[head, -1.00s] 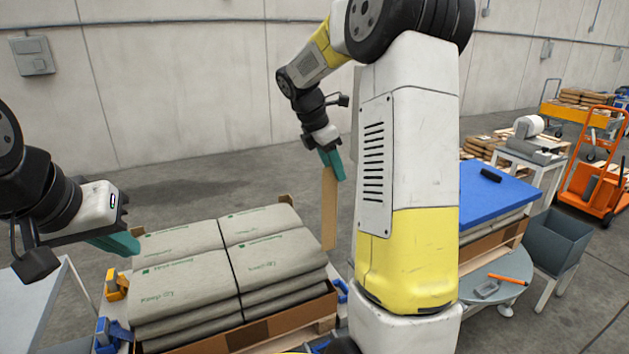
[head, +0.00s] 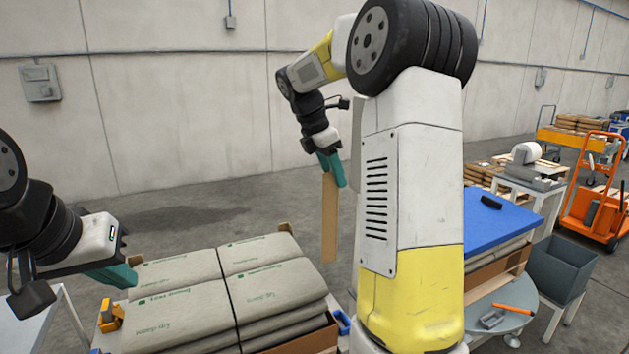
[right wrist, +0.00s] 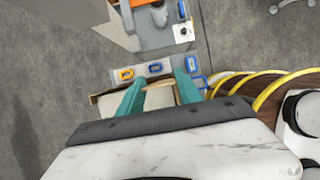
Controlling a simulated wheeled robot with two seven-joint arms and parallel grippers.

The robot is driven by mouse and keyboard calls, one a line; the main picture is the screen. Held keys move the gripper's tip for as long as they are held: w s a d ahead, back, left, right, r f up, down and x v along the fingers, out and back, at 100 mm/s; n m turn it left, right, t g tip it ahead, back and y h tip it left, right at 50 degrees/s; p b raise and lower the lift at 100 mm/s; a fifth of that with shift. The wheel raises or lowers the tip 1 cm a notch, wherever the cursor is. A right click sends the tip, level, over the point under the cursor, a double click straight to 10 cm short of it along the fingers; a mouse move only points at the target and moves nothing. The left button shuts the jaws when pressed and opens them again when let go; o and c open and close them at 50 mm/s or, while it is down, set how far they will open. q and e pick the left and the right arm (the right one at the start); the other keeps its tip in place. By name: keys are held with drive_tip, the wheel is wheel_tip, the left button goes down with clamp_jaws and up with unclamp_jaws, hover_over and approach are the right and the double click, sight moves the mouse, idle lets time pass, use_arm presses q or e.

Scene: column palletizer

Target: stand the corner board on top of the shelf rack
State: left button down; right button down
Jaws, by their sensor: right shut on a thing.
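The corner board (head: 330,220) is a tall, narrow tan strip. My right gripper (head: 332,172) is shut on its upper end and holds it upright, hanging down at the far right of the sack stack. In the right wrist view a thin tan edge of the board (right wrist: 160,84) shows between the teal fingers. My left gripper (head: 122,274) is at the left edge of the stack; its teal fingers overlap, so I cannot tell whether it is open. I cannot make out a shelf rack for certain in either view.
Grey sacks (head: 180,315) are stacked between my arms, with a yellow clamp (head: 110,315) at the left. To the right are a blue-topped stack (head: 495,220), a round table (head: 525,305), a grey bin (head: 562,265) and an orange cart (head: 600,195). Floor behind the sacks is clear.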

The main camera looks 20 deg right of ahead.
drive_tip(key=shift+r, duration=3.25)
